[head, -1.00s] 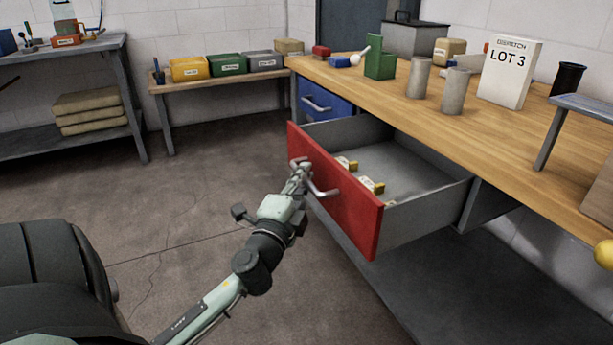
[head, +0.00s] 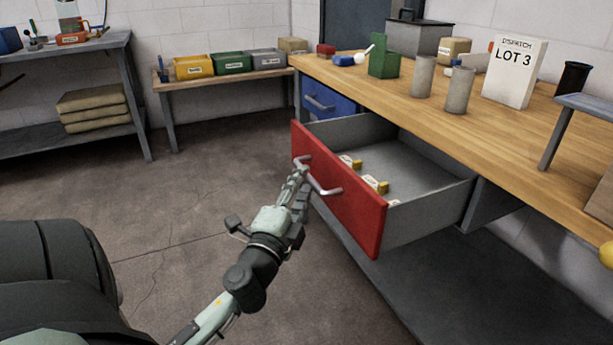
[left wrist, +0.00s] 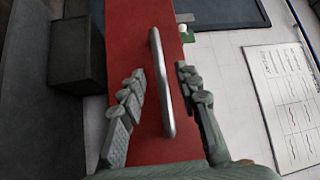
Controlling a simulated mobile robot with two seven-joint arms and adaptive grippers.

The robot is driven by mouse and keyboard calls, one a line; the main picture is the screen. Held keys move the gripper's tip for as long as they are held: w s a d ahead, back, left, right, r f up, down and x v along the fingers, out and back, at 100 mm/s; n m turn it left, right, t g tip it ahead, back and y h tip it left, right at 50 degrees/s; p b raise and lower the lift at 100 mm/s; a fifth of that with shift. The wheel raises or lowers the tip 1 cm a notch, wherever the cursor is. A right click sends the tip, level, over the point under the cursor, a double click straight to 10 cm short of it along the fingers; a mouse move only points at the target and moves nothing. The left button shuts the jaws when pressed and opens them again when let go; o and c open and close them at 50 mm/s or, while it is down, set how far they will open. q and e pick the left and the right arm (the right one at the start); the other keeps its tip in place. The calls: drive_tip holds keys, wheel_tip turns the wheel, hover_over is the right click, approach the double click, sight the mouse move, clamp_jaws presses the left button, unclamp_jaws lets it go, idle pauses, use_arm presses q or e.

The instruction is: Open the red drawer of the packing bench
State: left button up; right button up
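The red drawer (head: 340,195) of the packing bench (head: 455,110) stands well out from the bench, and its grey inside shows. Its silver bar handle (head: 318,177) runs along the red front. My left gripper (head: 300,176) is at the handle's near side in the head view. In the left wrist view the two fingers (left wrist: 160,92) are spread apart, one on each side of the handle (left wrist: 161,85), with gaps between fingers and bar. The red front (left wrist: 155,150) lies behind them. My right gripper is not in either view.
Small yellow labelled items (head: 375,184) lie in the drawer. A blue drawer (head: 327,100) beside it is shut. Grey cylinders (head: 423,77), a green block (head: 384,56) and a LOT 3 sign (head: 514,72) stand on the bench top. The floor (head: 190,215) left of the drawer is clear.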

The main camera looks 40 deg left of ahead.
use_arm(q)
drive_tip(key=shift+v, duration=2.1)
